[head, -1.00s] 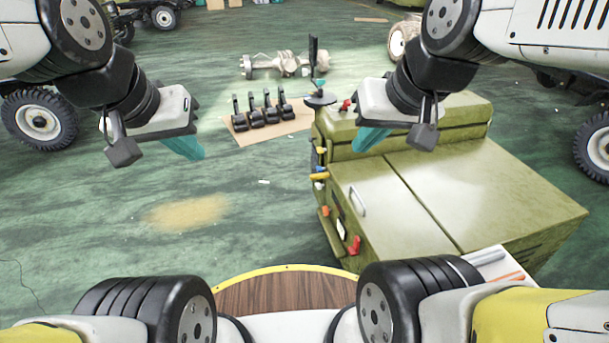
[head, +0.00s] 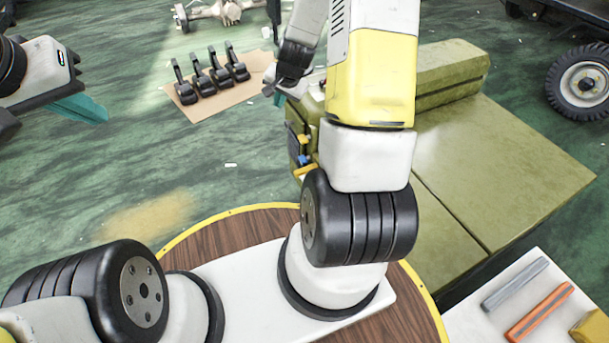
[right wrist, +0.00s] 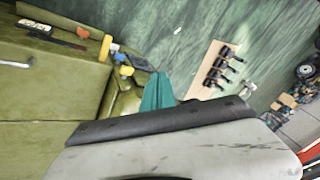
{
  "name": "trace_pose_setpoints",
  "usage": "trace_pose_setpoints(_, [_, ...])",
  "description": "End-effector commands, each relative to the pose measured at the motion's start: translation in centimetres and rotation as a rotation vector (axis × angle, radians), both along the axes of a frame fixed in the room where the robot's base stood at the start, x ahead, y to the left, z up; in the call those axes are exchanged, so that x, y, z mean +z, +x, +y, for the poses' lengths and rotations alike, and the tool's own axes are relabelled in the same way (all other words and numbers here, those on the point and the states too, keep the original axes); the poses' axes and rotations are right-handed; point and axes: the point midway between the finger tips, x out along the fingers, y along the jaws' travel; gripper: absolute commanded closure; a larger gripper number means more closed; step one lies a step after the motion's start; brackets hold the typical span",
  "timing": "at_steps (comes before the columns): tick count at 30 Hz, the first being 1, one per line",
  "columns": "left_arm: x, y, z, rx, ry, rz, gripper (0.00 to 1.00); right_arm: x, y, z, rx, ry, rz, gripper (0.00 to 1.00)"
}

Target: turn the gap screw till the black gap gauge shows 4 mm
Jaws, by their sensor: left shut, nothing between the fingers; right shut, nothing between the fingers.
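The olive green machine (head: 500,165) stands to the right in the head view, and its side face carries small coloured parts. In the right wrist view that face shows a small black plate with pale yellow markings (right wrist: 35,27), an orange-red knob (right wrist: 82,32), a yellow part (right wrist: 105,47) and a blue part (right wrist: 119,57). I cannot tell which is the gap screw or the gap gauge, and no reading is legible. My right gripper's teal fingers (right wrist: 157,92) are shut and empty, apart from these parts. My left gripper (head: 80,107) is shut and empty over the floor.
My right arm covers part of the machine in the head view. Several black parts (head: 205,78) stand on a cardboard sheet (head: 185,112). A white table (head: 480,325) at lower right holds a grey bar (head: 514,284) and an orange bar (head: 540,312). The floor on the left is open.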

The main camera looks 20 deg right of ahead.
Motion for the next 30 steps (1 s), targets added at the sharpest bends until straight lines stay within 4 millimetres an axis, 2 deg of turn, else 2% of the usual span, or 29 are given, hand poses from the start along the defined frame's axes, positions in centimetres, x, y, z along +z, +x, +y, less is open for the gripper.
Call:
trace_pose_setpoints(1, [0.0, 0.0, 0.0, 0.000, 0.000, 0.000, 1.00, -3.7, 0.1, -1.0, -0.060, 0.011, 0.027, 1.00])
trace_pose_setpoints(5, [0.0, 0.0, 0.0, 0.000, 0.000, 0.000, 1.00, -11.9, -0.1, -3.5, -0.215, 0.019, 0.063, 1.00])
trace_pose_setpoints(6, [0.0, 0.0, 0.0, 0.000, 0.000, 0.000, 1.00, -14.5, -0.6, -4.2, -0.263, 0.019, 0.076, 1.00])
trace_pose_setpoints(8, [0.0, 0.0, 0.0, 0.000, 0.000, 0.000, 1.00, -18.3, -1.6, -5.2, -0.334, 0.015, 0.095, 1.00])
trace_pose_setpoints(9, [0.0, 0.0, 0.0, 0.000, 0.000, 0.000, 1.00, -20.9, -2.5, -5.8, -0.382, 0.011, 0.108, 1.00])
trace_pose_setpoints(12, [0.0, 0.0, 0.0, 0.000, 0.000, 0.000, 1.00, -26.8, -5.3, -7.0, -0.493, -0.006, 0.141, 1.00])
trace_pose_setpoints(15, [0.0, 0.0, 0.0, 0.000, 0.000, 0.000, 1.00, -31.5, -8.3, -7.6, -0.583, -0.026, 0.169, 1.00])
trace_pose_setpoints(18, [0.0, 0.0, 0.0, 0.000, 0.000, 0.000, 1.00, -34.8, -10.9, -7.9, -0.650, -0.044, 0.191, 1.00])
trace_pose_setpoints(22, [0.0, 0.0, 0.0, 0.000, 0.000, 0.000, 1.00, -37.1, -12.9, -8.0, -0.697, -0.063, 0.205, 1.00])
trace_pose_setpoints(25, [0.0, 0.0, 0.0, 0.000, 0.000, 0.000, 1.00, -38.0, -13.5, -8.2, -0.712, -0.070, 0.209, 1.00])
trace_pose_setpoints(30, [0.0, 0.0, 0.0, 0.000, 0.000, 0.000, 1.00, -40.1, -13.1, -8.7, -0.714, -0.070, 0.210, 1.00])
